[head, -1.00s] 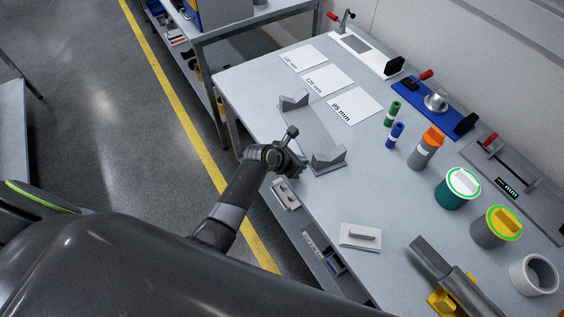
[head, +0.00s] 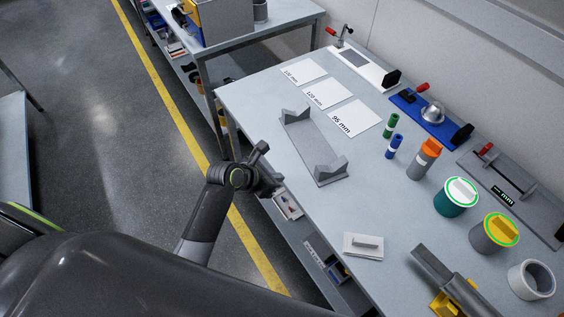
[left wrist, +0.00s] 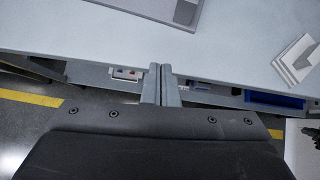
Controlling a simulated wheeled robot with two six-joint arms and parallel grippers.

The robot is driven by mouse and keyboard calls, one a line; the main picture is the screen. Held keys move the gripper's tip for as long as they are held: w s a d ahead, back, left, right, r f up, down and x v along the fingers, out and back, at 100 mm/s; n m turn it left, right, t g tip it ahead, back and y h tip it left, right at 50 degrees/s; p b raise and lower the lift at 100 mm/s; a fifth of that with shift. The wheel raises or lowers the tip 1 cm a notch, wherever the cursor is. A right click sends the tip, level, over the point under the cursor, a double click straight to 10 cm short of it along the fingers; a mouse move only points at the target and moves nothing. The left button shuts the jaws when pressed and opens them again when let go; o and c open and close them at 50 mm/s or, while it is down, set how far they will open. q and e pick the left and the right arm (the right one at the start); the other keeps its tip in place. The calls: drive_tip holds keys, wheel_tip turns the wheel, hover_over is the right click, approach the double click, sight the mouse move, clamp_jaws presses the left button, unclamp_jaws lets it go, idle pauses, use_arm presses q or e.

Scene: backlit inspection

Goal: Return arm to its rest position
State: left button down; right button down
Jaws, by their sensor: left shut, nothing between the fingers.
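My left gripper (head: 266,168) is off the near left edge of the workbench, over the floor side, in the head view. Its two fingers (left wrist: 161,84) show in the left wrist view, pressed together with nothing between them. Part of the bench edge and lower shelf shows beyond them. My right gripper is not in either view.
The workbench (head: 262,110) holds a grey cradle (head: 311,146) near its left edge and a white block (head: 363,245) nearer to me. Colored cylinders, gauges and labelled white sheets (head: 355,117) stand or lie further right and back. A yellow line (head: 170,95) runs along the floor.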

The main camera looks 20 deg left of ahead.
use_arm(q)
drive_tip(key=s+a+f+m+g+y+b, duration=0.1)
drive_tip(key=s+a+f+m, duration=0.3)
drive_tip(key=f, duration=0.5)
drive_tip(key=s+a+f+m+g+y+b, duration=0.1)
drive_tip(key=s+a+f+m+y, duration=0.1)
drive_tip(key=s+f+m, duration=0.6)
drive_tip(key=s+a+f+m+g+y+b, duration=0.1)
drive_tip(key=s+a+f, duration=0.25)
drive_tip(key=f, duration=0.75)
drive_tip(key=s+a+f+m+g, duration=0.1)
drive_tip(key=s+f+m, duration=0.3)
drive_tip(key=s, duration=0.4)
drive_tip(key=s+a+f+m+g+y+b, duration=0.1)
drive_tip(key=s+f+m, duration=0.3)
drive_tip(key=s, duration=0.5)
drive_tip(key=s+a+f+m+g+y+b, duration=0.1)
drive_tip(key=s+a+f+m, duration=0.1)
drive_tip(key=s+f+m, duration=0.3)
drive_tip(key=s+m, duration=0.2)
drive_tip(key=s, duration=0.1)
drive_tip(key=shift+s+m, duration=0.4)
drive_tip(key=shift+w, duration=0.1)
